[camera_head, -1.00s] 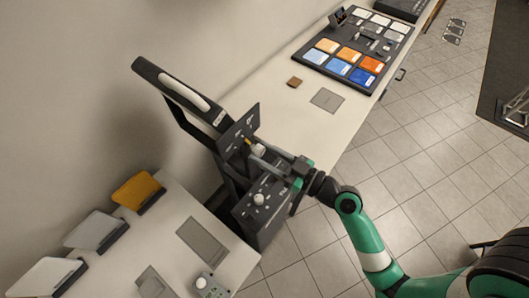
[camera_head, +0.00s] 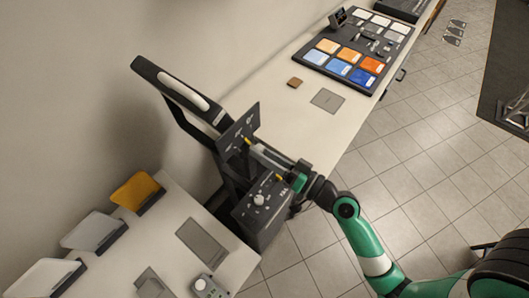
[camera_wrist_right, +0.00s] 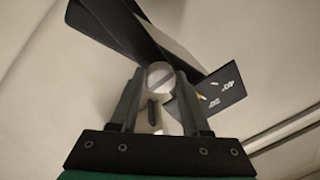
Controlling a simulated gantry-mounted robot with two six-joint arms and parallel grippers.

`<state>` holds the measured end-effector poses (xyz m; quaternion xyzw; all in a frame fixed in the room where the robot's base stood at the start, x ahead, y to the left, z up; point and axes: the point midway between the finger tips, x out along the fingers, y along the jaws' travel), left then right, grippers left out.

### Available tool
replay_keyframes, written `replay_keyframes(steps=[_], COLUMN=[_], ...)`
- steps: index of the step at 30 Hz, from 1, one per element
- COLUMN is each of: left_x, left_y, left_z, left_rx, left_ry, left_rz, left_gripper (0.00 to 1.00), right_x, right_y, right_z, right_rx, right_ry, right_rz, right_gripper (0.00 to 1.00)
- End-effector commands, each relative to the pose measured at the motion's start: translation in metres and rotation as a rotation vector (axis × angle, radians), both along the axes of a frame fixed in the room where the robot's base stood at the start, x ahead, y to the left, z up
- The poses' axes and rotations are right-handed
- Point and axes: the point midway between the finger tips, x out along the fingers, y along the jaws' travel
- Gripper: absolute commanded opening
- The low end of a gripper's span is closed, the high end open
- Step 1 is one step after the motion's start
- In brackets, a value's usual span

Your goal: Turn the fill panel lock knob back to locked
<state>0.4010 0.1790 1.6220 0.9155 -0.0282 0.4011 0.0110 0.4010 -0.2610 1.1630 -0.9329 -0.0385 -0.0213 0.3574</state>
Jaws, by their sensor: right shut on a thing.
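The dark upright panel (camera_head: 238,132) stands on a black frame between the two tables, with small white markings on its face. My right gripper (camera_head: 256,150) reaches it from the right. In the right wrist view my right gripper (camera_wrist_right: 158,98) is shut on a pale round knob (camera_wrist_right: 159,76), with one finger on each side. The panel (camera_wrist_right: 218,92) with white markings and a yellow mark shows behind the fingers. In the head view the gripper hides most of the knob, and I cannot read its setting. My left gripper is not in view.
Just below the gripper is a black box (camera_head: 251,222) with a white round knob (camera_head: 259,199) on its top. A table (camera_head: 335,75) with a tray of coloured tiles lies behind. Another table (camera_head: 160,235) with angled holders lies at left. Tiled floor is open at right.

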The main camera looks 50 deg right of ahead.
Motion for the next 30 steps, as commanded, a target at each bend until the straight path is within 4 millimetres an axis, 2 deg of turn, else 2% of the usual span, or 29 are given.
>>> replay_keyframes(steps=[6, 20, 21, 25, 30], left_x=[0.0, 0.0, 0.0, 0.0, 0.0], left_y=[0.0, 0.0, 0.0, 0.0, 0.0], left_z=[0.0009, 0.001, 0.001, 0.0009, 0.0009], left_rx=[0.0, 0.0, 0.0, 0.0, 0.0], left_ry=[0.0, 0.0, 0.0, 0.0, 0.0], left_rz=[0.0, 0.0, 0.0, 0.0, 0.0], left_gripper=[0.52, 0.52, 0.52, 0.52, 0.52], right_x=[0.0001, 0.0001, 0.0001, 0.0001, 0.0], right_y=[0.0005, 0.0004, 0.0004, 0.0003, 0.0002], right_z=[0.0013, 0.0015, 0.0015, 0.0012, 0.0007], right_rx=[0.058, 0.071, 0.071, 0.07, 0.069], right_ry=[-0.003, -0.005, -0.005, -0.003, -0.003], right_rz=[0.001, 0.001, 0.001, 0.001, 0.0], right_gripper=[0.0, 0.0, 0.52, 0.75, 0.75])
